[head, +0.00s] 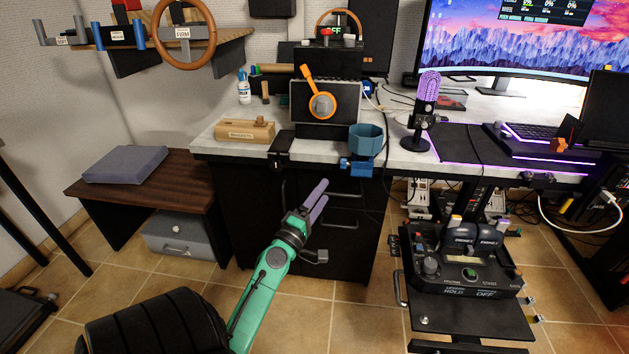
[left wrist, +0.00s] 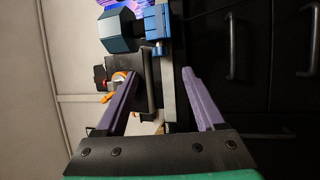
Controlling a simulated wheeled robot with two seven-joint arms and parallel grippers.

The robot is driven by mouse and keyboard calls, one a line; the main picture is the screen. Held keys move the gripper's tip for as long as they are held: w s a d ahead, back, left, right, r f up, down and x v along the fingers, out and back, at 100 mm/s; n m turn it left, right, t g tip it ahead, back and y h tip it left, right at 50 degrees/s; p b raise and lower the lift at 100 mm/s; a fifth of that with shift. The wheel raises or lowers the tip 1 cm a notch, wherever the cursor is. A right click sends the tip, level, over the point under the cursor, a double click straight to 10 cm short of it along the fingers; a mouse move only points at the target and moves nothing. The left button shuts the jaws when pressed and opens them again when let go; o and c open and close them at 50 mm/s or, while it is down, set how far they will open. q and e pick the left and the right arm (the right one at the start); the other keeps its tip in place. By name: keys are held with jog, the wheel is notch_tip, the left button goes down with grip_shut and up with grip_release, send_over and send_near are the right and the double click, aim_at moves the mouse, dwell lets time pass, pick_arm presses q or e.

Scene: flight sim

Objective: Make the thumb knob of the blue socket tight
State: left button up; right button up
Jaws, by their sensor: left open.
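The blue socket (head: 365,139) is a dark blue, many-sided cup at the desk's front edge. Its brighter blue clamp (head: 357,167) grips the edge below it. In the left wrist view the socket (left wrist: 118,30) is at the top, with the clamp (left wrist: 157,22) beside it. A small blue piece, which looks like the thumb knob (left wrist: 158,48), sticks out from the clamp. My left gripper (head: 321,195) has purple fingers and is open and empty, below and left of the clamp, apart from it. The fingers spread wide in the left wrist view (left wrist: 160,75). My right gripper is not in view.
Black drawers with handles (head: 340,223) stand under the desk, close to my left gripper. A black device with an orange lever (head: 308,78) and a purple microphone (head: 427,92) stand near the socket. A throttle panel (head: 462,290) is at the lower right.

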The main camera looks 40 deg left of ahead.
pick_arm(q)
jog(key=b+v, duration=0.1)
jog(key=v, duration=0.3)
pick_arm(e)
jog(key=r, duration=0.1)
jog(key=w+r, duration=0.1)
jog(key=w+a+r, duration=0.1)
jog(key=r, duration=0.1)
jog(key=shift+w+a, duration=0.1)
pick_arm(q)
jog(key=shift+w, duration=0.1)
